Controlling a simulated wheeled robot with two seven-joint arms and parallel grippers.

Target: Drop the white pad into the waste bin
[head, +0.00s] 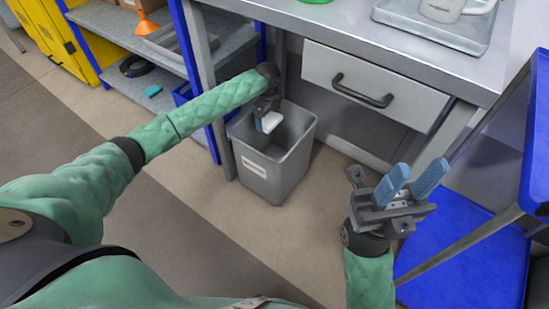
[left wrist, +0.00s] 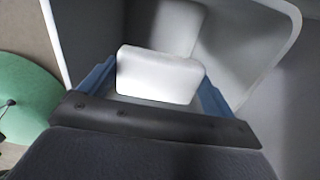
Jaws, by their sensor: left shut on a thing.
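The white pad (head: 271,121) is held in my left gripper (head: 265,122), over the mouth of the grey waste bin (head: 272,176). In the left wrist view the pad (left wrist: 158,76) sits between the two blue fingers. The bin's pale rim (left wrist: 292,28) and inner walls surround it there. I cannot tell how far the pad is below the rim. A second pale shape (left wrist: 172,25) shows behind the pad inside the bin; I cannot tell what it is. My right gripper (head: 412,178) is open and empty, with its blue fingers apart, far right of the bin.
A steel bench (head: 400,58) with a drawer (head: 376,88) stands behind and above the bin. A blue-framed shelf (head: 110,30) is at the left. A blue cart (head: 465,258) stands at the right. The floor in front of the bin is clear.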

